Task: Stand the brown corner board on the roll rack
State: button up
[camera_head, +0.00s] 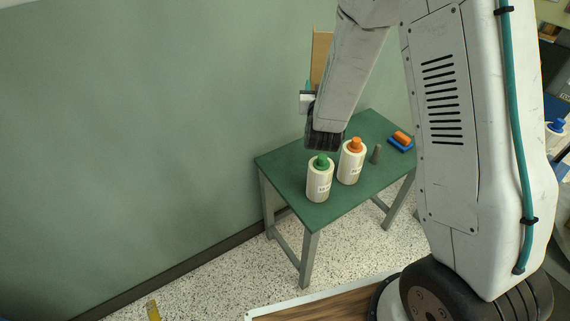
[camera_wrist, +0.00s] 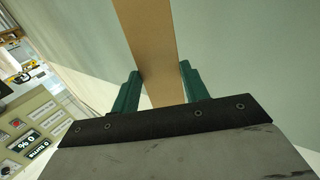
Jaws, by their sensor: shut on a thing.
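The brown corner board (camera_wrist: 150,45) is a long flat strip between the two green fingers of my gripper (camera_wrist: 160,88) in the wrist view. My gripper is shut on it. In the head view the upper part of the board (camera_head: 321,55) stands upright against the green wall, beside my arm. My arm hides its lower part and most of the gripper (camera_head: 307,97). The board is held above and behind the green table. I cannot make out a roll rack for certain in either view.
A green table (camera_head: 330,205) stands by the wall. A panel with labels (camera_wrist: 32,135) shows at left.

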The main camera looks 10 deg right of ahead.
aim_at(306, 157)
jog(key=u, duration=2.05)
jog(key=k, duration=2.15)
jog(key=z, duration=0.85)
jog(key=i, duration=1.65)
jog(key=z, duration=0.05)
